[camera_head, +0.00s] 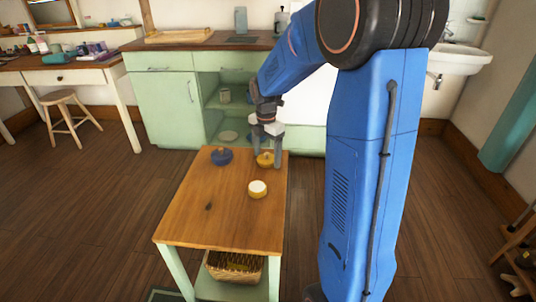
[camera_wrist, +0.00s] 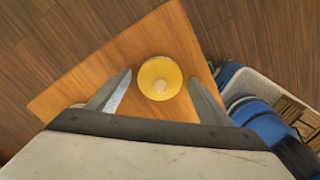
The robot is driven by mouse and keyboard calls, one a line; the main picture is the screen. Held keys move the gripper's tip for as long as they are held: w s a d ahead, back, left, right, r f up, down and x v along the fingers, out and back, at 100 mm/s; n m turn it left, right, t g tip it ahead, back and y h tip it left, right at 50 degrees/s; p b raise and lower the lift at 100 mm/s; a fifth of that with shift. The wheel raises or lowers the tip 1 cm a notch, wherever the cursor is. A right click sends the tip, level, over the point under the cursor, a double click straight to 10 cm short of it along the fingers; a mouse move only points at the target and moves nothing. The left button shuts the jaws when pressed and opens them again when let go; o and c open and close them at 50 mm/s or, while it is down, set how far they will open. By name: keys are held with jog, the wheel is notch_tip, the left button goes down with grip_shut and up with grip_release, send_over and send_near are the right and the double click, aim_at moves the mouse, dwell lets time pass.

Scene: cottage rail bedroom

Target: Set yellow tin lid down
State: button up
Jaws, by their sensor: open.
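The yellow tin lid (camera_head: 265,160), round with a small knob, rests on the wooden table's far right part. In the wrist view the yellow tin lid (camera_wrist: 160,78) is between my spread fingertips, with a visible gap on each side. My gripper (camera_head: 266,156) is open and points down over the lid; its open fingers also show in the wrist view (camera_wrist: 160,82). A round yellow tin (camera_head: 257,188) with a pale top stands nearer on the table, apart from the lid.
A blue lidded thing (camera_head: 221,156) is at the far left of the small wooden table (camera_head: 205,220). The table's near and left parts are bare. A wicker basket (camera_head: 234,267) sits on its lower shelf. Green cabinets (camera_head: 165,107) stand behind. A stool (camera_head: 70,122) is at left.

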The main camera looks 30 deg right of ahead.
aim_at(267, 153)
jog(key=shift+r, duration=0.15)
notch_tip(267, 153, up, 11)
jog(key=s+a+r+m+t, duration=0.1)
jog(key=s+a+r+m, duration=0.3)
jog(key=s, duration=0.4)
jog(key=s+a+f+m+t, duration=0.2)
jog(key=s+m, duration=0.6)
jog(key=s, duration=0.3)
jog(key=s+a+f+m+t, duration=0.1)
jog(key=s+a+f+m, duration=0.2)
jog(key=s+m, duration=0.6)
jog(key=shift+s+t, duration=0.4)
jog(key=shift+s, duration=0.95)
